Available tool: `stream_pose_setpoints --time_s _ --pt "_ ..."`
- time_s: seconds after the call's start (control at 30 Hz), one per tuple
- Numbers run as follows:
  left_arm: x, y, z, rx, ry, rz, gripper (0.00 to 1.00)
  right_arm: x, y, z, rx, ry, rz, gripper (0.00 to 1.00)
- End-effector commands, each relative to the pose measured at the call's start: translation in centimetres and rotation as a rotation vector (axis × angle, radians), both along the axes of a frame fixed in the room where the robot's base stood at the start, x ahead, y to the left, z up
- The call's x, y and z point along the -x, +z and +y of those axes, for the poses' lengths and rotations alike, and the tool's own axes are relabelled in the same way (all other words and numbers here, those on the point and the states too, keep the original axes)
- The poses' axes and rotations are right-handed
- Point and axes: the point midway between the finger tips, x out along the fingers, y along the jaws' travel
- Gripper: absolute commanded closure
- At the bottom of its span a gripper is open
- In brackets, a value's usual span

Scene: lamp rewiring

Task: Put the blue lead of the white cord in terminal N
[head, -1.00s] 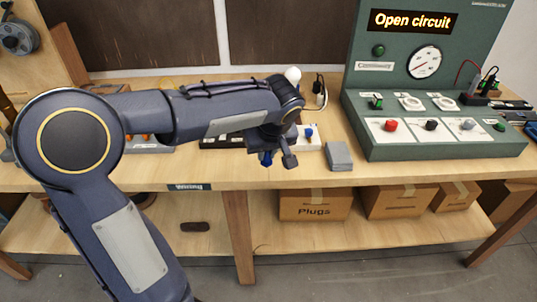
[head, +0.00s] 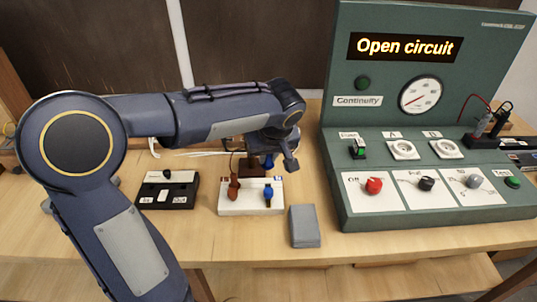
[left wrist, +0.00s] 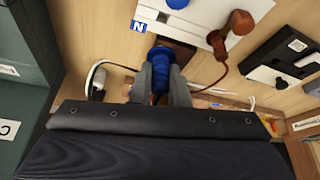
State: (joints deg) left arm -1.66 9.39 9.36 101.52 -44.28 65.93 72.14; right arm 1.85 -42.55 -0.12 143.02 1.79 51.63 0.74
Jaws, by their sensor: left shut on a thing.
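The blue lead (left wrist: 160,72) is upright between the fingers of my left gripper (left wrist: 160,88), which is shut on it. In the head view the left gripper (head: 277,152) is just behind the white terminal block (head: 250,209), with a bit of the blue lead (head: 267,161) showing below it. The block also shows in the left wrist view (left wrist: 200,22). Its blue N label (left wrist: 138,26) is close to the held lead, which appears apart from the block. A blue knob (head: 268,194) stands on the N side. A brown lead (left wrist: 217,42) is at the other side. My right gripper is out of view.
A grey block (head: 305,226) lies right of the terminal block. A black switch box (head: 168,190) is to its left. The green test panel (head: 335,160) reads "Open circuit". Bare bench lies in front. White cord (left wrist: 97,72) runs behind the gripper.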

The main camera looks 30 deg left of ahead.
Motion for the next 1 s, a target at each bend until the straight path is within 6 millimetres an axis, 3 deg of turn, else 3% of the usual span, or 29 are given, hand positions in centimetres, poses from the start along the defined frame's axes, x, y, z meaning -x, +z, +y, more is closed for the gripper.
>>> stream_pose_setpoints --time_s 1.0 --pt "0.0 -6.3 0.0 0.0 0.0 0.0 1.0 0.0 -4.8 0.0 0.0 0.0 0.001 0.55"
